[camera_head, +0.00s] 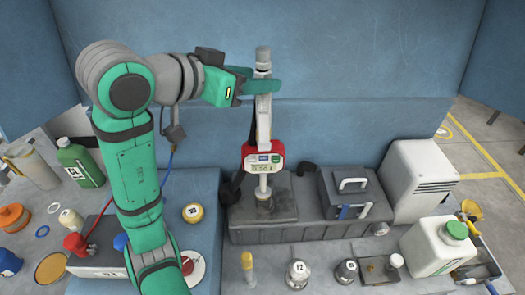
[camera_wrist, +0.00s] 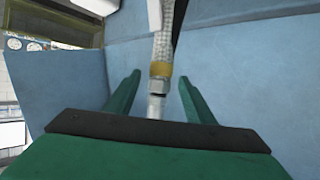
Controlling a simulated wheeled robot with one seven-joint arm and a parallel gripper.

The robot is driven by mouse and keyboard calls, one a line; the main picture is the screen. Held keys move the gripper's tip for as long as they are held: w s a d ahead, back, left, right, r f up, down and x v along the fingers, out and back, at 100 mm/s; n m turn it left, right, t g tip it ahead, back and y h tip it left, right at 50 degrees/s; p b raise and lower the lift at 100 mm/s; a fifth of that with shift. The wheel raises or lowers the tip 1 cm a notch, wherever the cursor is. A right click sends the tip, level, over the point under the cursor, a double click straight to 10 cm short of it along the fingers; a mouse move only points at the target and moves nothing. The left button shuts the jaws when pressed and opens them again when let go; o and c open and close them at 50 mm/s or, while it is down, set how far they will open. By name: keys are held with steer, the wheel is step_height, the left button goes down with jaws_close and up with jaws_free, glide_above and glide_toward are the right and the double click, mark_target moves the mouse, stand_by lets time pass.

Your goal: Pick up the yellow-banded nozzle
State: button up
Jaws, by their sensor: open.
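The yellow-banded nozzle shows in the wrist view as a yellow band (camera_wrist: 161,69) on a pale braided hose, with a metal fitting (camera_wrist: 156,101) below it. It stands between the two green fingers of my gripper (camera_wrist: 160,77), with space on both sides. The lower end of the fitting is hidden behind the dark bar of my gripper. In the head view my gripper (camera_head: 264,80) is open around the upper part of an upright pale handle (camera_head: 263,115) with a grey top. A red meter with a display (camera_head: 263,158) sits lower on it. The yellow band is not clear there.
A grey bench unit (camera_head: 310,230) stands below, with a dark box with white handles (camera_head: 345,195) on it. A white jug (camera_head: 435,245) and several small bottles stand in front and right. A green bottle (camera_head: 80,162) is at left. A blue wall is behind.

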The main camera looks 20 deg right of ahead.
steer(key=shift+w+d+f, duration=0.15)
steer(key=shift+d, duration=0.2)
steer(key=shift+w, duration=0.1)
steer(key=shift+c, duration=0.3)
steer(key=c, duration=1)
jaws_close()
